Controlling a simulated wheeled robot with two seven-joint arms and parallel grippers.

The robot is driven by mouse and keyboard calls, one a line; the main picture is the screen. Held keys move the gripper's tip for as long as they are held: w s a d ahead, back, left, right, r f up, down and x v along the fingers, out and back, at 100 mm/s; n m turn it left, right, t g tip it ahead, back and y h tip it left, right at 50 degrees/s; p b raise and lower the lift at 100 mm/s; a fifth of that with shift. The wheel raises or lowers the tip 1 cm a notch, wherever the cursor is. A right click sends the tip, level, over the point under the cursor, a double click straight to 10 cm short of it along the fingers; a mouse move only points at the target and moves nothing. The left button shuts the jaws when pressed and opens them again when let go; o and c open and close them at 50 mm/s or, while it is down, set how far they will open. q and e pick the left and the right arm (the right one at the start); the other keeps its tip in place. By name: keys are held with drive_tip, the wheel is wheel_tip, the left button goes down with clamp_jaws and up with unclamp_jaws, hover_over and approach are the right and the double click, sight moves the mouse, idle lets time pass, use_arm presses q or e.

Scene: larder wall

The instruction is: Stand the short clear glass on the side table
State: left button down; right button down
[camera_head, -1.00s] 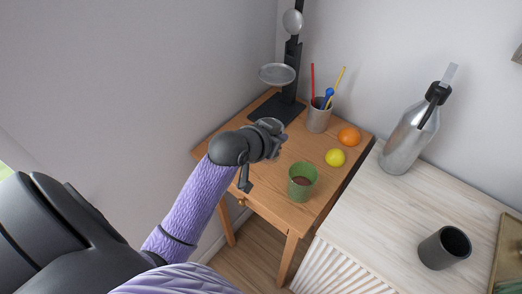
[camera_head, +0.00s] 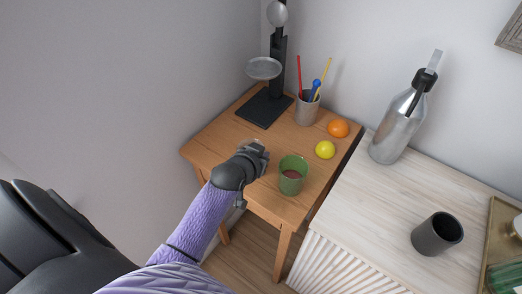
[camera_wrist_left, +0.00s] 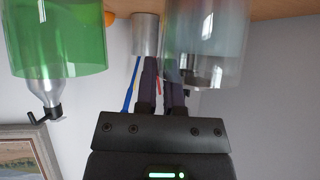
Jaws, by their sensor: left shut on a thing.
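The short clear glass (camera_wrist_left: 222,50) shows at the upper right of the left wrist view, with its base cut off by the frame edge. My left gripper (camera_wrist_left: 163,68) is shut on its wall near the rim; one finger shows through the glass. In the head view my left gripper (camera_head: 258,150) is over the front part of the wooden side table (camera_head: 215,140) and mostly hides the glass. The glass looks upright. I cannot tell whether its base touches the tabletop. My right gripper is not in view.
A lemon (camera_head: 325,150), an orange (camera_head: 338,128), a metal pen cup (camera_head: 307,108) and a black-based stand (camera_head: 264,108) are behind. The table's left part is clear. A pale cabinet (camera_head: 375,215) adjoins right.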

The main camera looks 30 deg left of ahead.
use_arm(q)
drive_tip(key=shift+f, duration=0.1)
drive_tip(key=c, duration=0.7)
unclamp_jaws()
drive_tip(key=shift+c, duration=0.2)
drive_tip(key=shift+r, duration=0.2)
drive_tip(key=p+v, duration=0.4)
drive_tip(key=v, duration=0.8)
drive_tip(key=s+d+f+g, duration=0.2)
drive_tip(key=s+f, duration=0.1)
drive_tip(key=f, duration=0.5)
drive_tip(key=s+d+f+g, duration=0.1)
drive_tip(key=s+f+g, duration=0.15)
drive_tip(key=f, duration=0.65)
drive_tip(key=s+f+m+g, duration=0.1)
drive_tip(key=s+f+g, duration=0.1)
drive_tip(key=s+f, duration=0.2)
drive_tip(key=s+d+f+m+g, duration=0.1)
drive_tip(key=s+f, duration=0.3)
drive_tip(key=s, duration=0.6)
drive_tip(key=s+f+m+g+h, duration=0.1)
drive_tip(key=s+f+g, duration=0.2)
drive_tip(key=s+f, duration=0.2)
drive_tip(key=s, duration=0.2)
drive_tip(key=shift+s+d, duration=0.3)
drive_tip(key=shift+d, duration=0.1)
